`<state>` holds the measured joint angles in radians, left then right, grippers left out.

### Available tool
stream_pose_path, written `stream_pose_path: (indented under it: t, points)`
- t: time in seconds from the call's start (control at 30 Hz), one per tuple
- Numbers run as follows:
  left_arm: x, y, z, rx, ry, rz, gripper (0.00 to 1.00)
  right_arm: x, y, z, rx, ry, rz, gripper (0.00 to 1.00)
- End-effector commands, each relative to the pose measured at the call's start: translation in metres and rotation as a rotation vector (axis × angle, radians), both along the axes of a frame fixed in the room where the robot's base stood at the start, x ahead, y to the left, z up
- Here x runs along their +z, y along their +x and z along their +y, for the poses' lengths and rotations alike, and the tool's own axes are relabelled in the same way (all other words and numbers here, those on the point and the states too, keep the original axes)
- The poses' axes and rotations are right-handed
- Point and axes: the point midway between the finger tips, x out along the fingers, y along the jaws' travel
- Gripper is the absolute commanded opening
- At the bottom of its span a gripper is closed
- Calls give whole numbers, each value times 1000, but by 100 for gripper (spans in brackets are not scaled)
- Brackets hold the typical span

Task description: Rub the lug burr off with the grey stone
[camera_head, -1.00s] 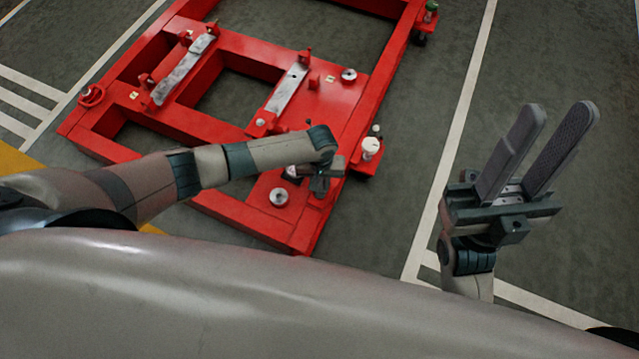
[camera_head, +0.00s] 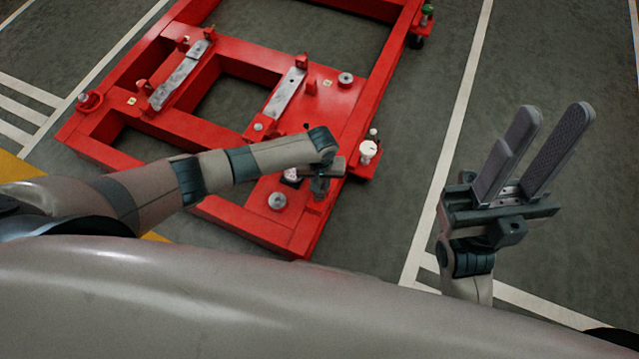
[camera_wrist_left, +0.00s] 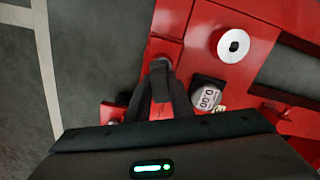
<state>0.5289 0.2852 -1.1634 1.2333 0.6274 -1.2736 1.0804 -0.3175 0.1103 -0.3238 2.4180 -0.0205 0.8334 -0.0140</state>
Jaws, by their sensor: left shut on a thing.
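The red pumpset frame (camera_head: 225,125) lies on the floor ahead. My left gripper (camera_head: 319,186) is over the frame's near right corner, pointing down. In the left wrist view its dark fingers (camera_wrist_left: 160,80) are shut on a small dark grey thing, taken to be the grey stone (camera_wrist_left: 161,64), of which only a little shows at the fingertips. The stone's end is over or against the red metal there; contact cannot be told. I cannot make out the lug burr. My right gripper (camera_head: 535,150) is open and empty, off to the right above the floor.
A round metal pad (camera_head: 277,200) and a small gauge reading 0.00 (camera_wrist_left: 205,98) are close to the left gripper. A white-topped fitting (camera_head: 368,150) stands on the frame's right side. Grey rails (camera_head: 285,93) lie farther back. The floor right of the frame is clear.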

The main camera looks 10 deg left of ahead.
Motion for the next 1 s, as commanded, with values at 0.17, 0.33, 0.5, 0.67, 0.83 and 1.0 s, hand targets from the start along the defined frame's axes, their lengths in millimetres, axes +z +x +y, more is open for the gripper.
stream_pose_path:
  t: [0.17,0.33,0.5,0.67,0.83,1.0]
  points:
    - [-2,-2,-6,-2,-3,3,0,4,0,0,0,0,0,31]
    - [-3,-3,-6,-2,-2,3,0,3,0,0,0,0,0,31]
    - [-3,-4,-6,-2,-2,4,0,4,0,0,0,0,0,31]
    - [-1,-7,-5,-2,0,5,0,10,0,0,0,0,0,31]
    - [-1,-13,-3,-1,1,7,0,18,0,0,0,0,0,31]
    - [-1,-15,-2,-1,0,5,0,20,0,0,0,0,0,31]
